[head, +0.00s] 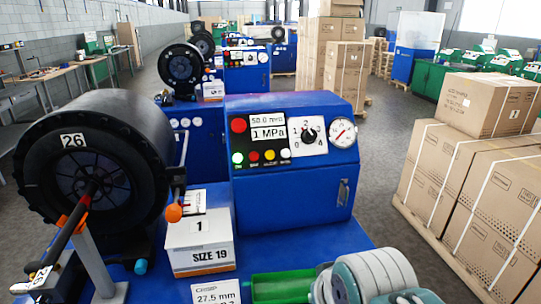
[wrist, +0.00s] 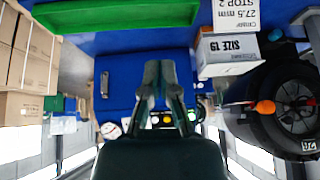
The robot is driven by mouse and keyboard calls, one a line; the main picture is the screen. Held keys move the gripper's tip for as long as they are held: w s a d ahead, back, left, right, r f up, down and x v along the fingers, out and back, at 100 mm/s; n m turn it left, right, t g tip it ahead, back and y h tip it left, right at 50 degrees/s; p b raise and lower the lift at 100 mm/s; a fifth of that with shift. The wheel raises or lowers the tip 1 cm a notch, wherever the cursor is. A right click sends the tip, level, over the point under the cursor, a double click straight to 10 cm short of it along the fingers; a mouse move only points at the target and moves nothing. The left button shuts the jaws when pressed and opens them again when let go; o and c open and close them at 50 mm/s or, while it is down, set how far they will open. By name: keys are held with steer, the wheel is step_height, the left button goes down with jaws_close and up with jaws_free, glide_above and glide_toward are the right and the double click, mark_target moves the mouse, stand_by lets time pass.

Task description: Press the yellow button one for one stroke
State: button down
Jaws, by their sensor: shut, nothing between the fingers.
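The yellow button (head: 269,155) is a small round button on the front panel of the blue crimper (head: 290,200). It sits in a row between a red button (head: 253,157) and a white button (head: 285,153), with a green button (head: 237,158) at the left end. In the upside-down wrist view the yellow button (wrist: 167,119) shows beside my gripper (wrist: 160,68). My gripper's fingers are together and empty, in front of the blue cabinet. I cannot tell whether they touch it. The gripper does not show clearly in the head view.
A large red button (head: 239,125), a display, a knob (head: 309,135) and a gauge (head: 343,132) share the panel. A SIZE 19 box (head: 201,250) and a green tray (head: 283,285) are near. A black reel (head: 90,160) stands left, stacked cartons (head: 480,180) right.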

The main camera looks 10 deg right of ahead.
mark_target(270, 155)
steer(key=w+r+m+t+h, duration=0.2)
steer(key=w+r+m+t, duration=0.1)
steer(key=w, duration=0.7)
steer(key=w+r+m+t+h, duration=0.2)
steer(key=w+r+m+t, duration=0.2)
steer(key=w+m, duration=0.3)
steer(key=w+r+m+t+h, duration=0.2)
steer(key=w+r+m+t, duration=0.2)
steer(key=w, duration=1)
steer(key=shift+m+t, duration=0.8)
steer(key=shift+m, duration=0.3)
steer(key=shift+r, duration=0.1)
steer(key=w+f, duration=0.5)
steer(key=w, duration=0.2)
steer(key=shift+w, duration=0.15)
steer(key=shift+w, duration=0.1)
steer(key=shift+w+d+f, duration=0.1)
steer(key=shift+w, duration=0.1)
